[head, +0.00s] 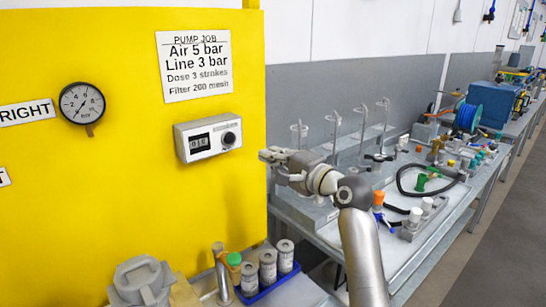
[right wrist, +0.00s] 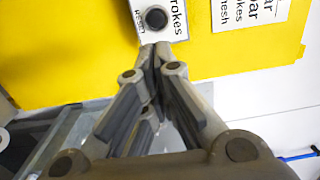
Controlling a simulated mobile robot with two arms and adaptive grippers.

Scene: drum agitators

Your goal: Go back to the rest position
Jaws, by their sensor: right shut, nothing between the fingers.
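My right gripper (head: 268,155) is shut and empty. It is held out in front of the yellow panel (head: 90,190), to the right of and a little below the stroke counter (head: 208,134). In the right wrist view its closed fingertips (right wrist: 157,50) point at the lower edge of the counter (right wrist: 170,28), just below the dark round reset button (right wrist: 156,18). I cannot tell whether the tips touch the counter. My right forearm rises from the bottom of the head view. My left gripper is not in view.
A pressure gauge (head: 82,103) and a job sign (head: 194,65) are on the panel. Below stand a grey lumpy body (head: 140,283), a metal pipe (head: 221,275) and canisters (head: 268,267) in a blue tray. A crowded bench (head: 440,215) runs along the right. The floor (head: 505,220) beyond is clear.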

